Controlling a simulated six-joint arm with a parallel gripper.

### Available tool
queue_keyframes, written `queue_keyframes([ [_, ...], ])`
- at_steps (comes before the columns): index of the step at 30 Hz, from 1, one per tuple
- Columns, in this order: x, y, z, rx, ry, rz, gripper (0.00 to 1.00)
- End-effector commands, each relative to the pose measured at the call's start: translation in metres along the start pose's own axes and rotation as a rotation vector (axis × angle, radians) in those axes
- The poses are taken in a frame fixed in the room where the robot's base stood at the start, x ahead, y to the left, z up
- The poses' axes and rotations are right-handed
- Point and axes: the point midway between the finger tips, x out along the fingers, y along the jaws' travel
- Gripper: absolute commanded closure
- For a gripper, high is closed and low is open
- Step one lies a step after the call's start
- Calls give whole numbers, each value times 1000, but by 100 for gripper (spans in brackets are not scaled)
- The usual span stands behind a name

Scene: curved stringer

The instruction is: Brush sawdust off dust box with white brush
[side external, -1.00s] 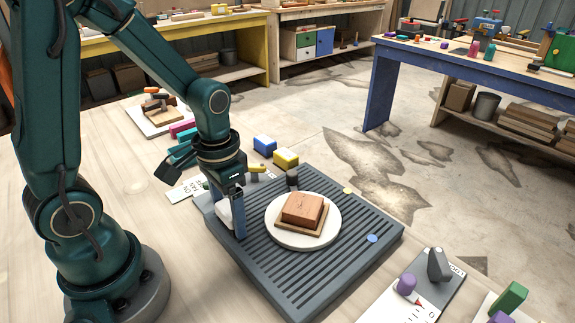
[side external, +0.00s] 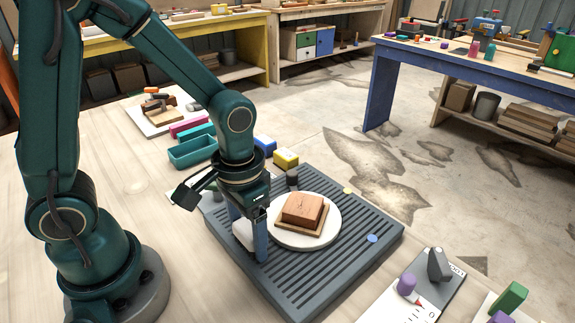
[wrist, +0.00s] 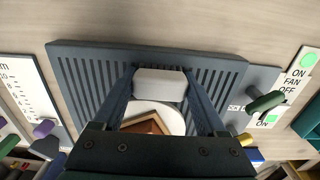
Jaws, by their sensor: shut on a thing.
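My gripper (side external: 256,238) is shut on the white brush (side external: 242,232), a pale rounded block low over the left part of the dust box. The brush (wrist: 160,83) sits between both fingers in the wrist view. The dust box (side external: 300,280) is a dark grey slatted slab; its slats also show in the wrist view (wrist: 85,70). I cannot tell whether the brush touches the slats. No sawdust can be made out.
A white round plate (side external: 332,238) on the box carries a wooden block (side external: 303,209), just right of my gripper. A fan switch panel (wrist: 300,68) stands beside the box. Blue (side external: 265,146) and yellow (side external: 286,159) blocks lie behind it. The box's front slats are clear.

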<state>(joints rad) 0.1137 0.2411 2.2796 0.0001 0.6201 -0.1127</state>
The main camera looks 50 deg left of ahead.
Motion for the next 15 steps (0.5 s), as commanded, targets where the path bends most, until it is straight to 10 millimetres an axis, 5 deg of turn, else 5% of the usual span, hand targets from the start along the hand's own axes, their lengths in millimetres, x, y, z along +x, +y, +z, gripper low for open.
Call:
queue_keyframes([
  [15, -50, 5, 0, 0, 4, 1, 86],
])
